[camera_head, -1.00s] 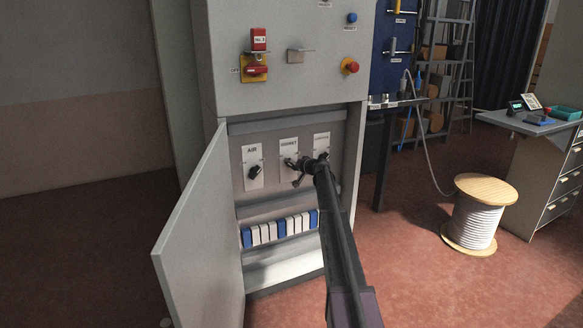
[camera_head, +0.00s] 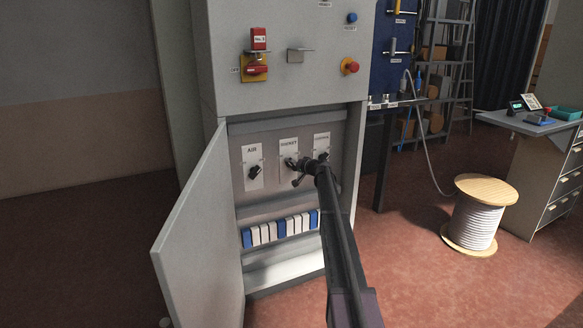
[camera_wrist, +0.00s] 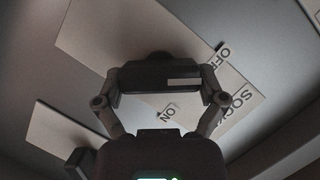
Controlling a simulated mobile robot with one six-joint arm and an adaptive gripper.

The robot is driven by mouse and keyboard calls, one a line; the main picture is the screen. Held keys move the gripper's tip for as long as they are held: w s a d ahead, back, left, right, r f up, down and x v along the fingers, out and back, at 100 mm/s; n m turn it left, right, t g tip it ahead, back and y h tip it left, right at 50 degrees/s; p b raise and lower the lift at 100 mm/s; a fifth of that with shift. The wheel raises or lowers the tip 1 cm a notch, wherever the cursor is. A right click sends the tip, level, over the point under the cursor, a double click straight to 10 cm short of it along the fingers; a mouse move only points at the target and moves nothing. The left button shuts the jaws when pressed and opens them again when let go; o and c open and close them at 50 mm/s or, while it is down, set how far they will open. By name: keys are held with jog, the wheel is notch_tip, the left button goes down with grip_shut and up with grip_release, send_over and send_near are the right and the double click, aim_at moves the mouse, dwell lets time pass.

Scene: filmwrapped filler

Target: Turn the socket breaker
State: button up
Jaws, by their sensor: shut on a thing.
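The socket breaker is a black rotary handle on a white plate (camera_head: 288,148), the middle of three in the open cabinet. In the wrist view my gripper (camera_wrist: 160,92) is closed around the black socket breaker handle (camera_wrist: 158,75), one finger at each end. A pale mark sits on the right part of the handle. The words OFF, ON and SOCKET show on the plate (camera_wrist: 100,35), tilted in this view. In the head view my gripper (camera_head: 297,172) is at this handle, partly covering it.
The AIR breaker (camera_head: 255,172) is left of it; another breaker plate (camera_head: 322,142) on the right is partly behind my arm. The cabinet door (camera_head: 200,235) stands open at left. A row of blue and white modules (camera_head: 281,229) is below. A cable spool (camera_head: 474,222) stands right.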

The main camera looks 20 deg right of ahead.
jog(key=m+b, duration=0.1)
jog(key=m+y+b, duration=0.1)
jog(key=m, duration=0.1)
jog(key=shift+f+t, duration=0.3)
jog(key=shift+t, duration=0.1)
jog(key=m+t+y+b, duration=0.1)
jog(key=m+b, duration=0.2)
jog(key=m, duration=0.1)
jog(key=shift+t, duration=0.3)
jog(key=m+t+b, duration=0.1)
jog(key=m, duration=0.1)
jog(key=m+b, duration=0.2)
jog(key=shift+f+m+t, duration=0.1)
jog(key=shift+m+t, duration=0.3)
jog(key=shift+m+t+h+b, duration=0.3)
jog(key=shift+m+t+b, duration=0.65)
jog(key=shift+m, duration=1.35)
jog(key=o, duration=0.8)
